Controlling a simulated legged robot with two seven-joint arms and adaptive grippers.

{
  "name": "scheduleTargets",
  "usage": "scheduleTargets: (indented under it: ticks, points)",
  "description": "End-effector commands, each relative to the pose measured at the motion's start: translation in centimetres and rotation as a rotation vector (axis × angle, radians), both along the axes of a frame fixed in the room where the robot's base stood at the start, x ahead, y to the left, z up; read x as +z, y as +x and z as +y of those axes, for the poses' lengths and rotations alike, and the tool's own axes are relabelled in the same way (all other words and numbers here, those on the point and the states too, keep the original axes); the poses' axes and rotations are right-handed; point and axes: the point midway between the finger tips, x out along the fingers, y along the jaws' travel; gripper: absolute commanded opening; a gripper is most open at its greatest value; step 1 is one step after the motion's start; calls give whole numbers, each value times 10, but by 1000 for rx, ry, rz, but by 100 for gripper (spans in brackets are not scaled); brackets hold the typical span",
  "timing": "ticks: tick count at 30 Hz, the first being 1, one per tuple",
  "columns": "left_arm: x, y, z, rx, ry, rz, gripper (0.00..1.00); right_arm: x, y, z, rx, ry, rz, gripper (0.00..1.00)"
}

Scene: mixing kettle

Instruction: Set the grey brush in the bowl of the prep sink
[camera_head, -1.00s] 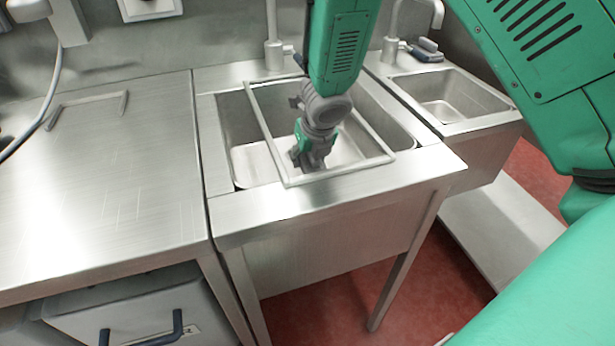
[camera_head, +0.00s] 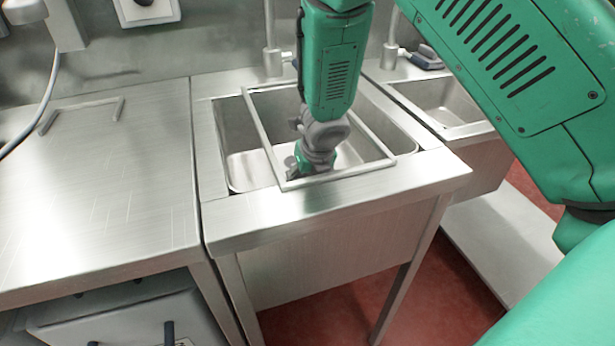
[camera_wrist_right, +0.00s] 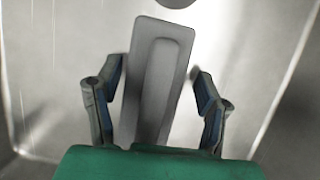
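The grey brush (camera_wrist_right: 160,75) shows in the right wrist view, lying flat-looking over the bright metal floor of the bowl. My right gripper (camera_wrist_right: 157,85) is open, with one finger on each side of the brush and a visible gap at each side. In the head view my right gripper (camera_head: 303,168) points down inside the prep sink's bowl (camera_head: 238,160), low between the bars of a metal frame. The brush is hidden there behind the gripper and wrist. My left gripper is not in view.
A rectangular metal frame (camera_head: 262,128) lies across the sink's top. A second sink (camera_head: 445,100) is to the right, with a dark-and-grey item (camera_head: 426,55) on its back ledge. Faucets (camera_head: 272,55) stand behind. The steel counter (camera_head: 100,190) at left is largely clear.

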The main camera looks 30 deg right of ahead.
Motion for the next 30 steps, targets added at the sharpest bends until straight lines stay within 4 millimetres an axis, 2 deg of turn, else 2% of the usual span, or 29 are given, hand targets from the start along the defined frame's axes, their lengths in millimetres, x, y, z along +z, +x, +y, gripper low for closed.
scheduleTargets:
  ticks: [5, 8, 15, 21, 24, 30]
  points:
    - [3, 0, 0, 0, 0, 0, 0, 4, 0, 0, 0, 0, 0, 62]
    - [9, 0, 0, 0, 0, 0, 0, 15, -3, 1, 0, 0, -1, 62]
    - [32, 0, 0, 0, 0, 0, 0, 65, -22, 5, 0, 0, -2, 62]
    - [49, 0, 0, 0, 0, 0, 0, 99, -36, 8, 0, 0, 0, 62]
    - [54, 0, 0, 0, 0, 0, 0, 110, -40, 9, -1, 1, 0, 62]
    - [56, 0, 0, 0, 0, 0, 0, 116, -44, 10, 0, 1, 1, 62]
